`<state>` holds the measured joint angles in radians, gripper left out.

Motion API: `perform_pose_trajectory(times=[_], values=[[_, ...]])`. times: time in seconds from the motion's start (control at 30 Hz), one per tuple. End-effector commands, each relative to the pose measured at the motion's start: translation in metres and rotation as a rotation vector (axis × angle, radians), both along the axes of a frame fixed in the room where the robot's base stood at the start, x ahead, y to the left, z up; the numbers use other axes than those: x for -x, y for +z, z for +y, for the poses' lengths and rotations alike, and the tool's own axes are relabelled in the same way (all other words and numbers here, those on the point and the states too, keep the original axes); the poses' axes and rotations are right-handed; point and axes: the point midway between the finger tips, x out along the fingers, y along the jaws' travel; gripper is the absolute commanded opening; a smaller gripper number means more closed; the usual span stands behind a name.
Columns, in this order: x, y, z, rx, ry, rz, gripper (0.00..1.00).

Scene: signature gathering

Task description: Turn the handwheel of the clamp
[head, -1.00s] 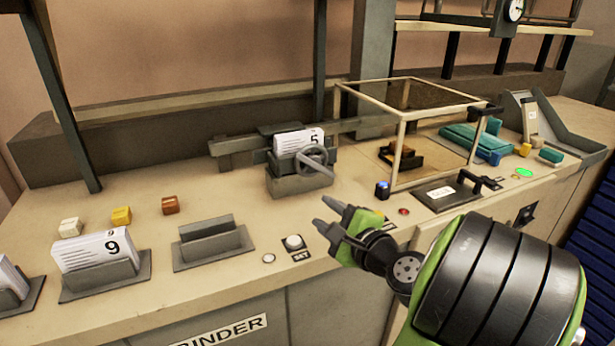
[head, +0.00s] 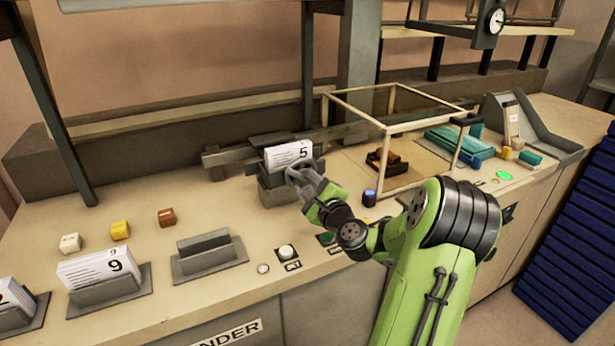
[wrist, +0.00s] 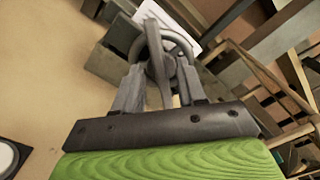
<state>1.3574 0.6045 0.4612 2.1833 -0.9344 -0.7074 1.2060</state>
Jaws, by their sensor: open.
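The clamp (head: 272,192) is a grey block on the bench, with a card marked 5 (head: 288,153) standing in it. Its grey handwheel (head: 303,168) faces me and is partly covered by my gripper in the head view. My gripper (head: 300,178) reaches to the wheel from the front right. In the wrist view, my two fingers (wrist: 160,88) are spread, with the handwheel (wrist: 157,62) and its hub between and just beyond them. I cannot tell whether the fingers touch the rim. The card's white edge (wrist: 168,22) shows behind the wheel.
An empty grey holder (head: 208,258) and a holder with card 9 (head: 100,278) lie left. The bench in front of the clamp's left side is clear.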

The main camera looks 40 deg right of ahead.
Motion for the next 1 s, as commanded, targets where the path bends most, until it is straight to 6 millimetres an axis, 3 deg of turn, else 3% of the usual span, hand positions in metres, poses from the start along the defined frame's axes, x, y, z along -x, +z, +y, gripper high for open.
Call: perform_pose_trajectory(times=[0.33,0.6,1.0], values=[[-0.0084,-0.0005,-0.0026,0.0,-0.001,0.001,0.4],[-0.0081,-0.0004,-0.0026,0.001,-0.001,0.001,0.0],[-0.0079,-0.0018,-0.0024,0.04,-0.001,0.012,0.0]])
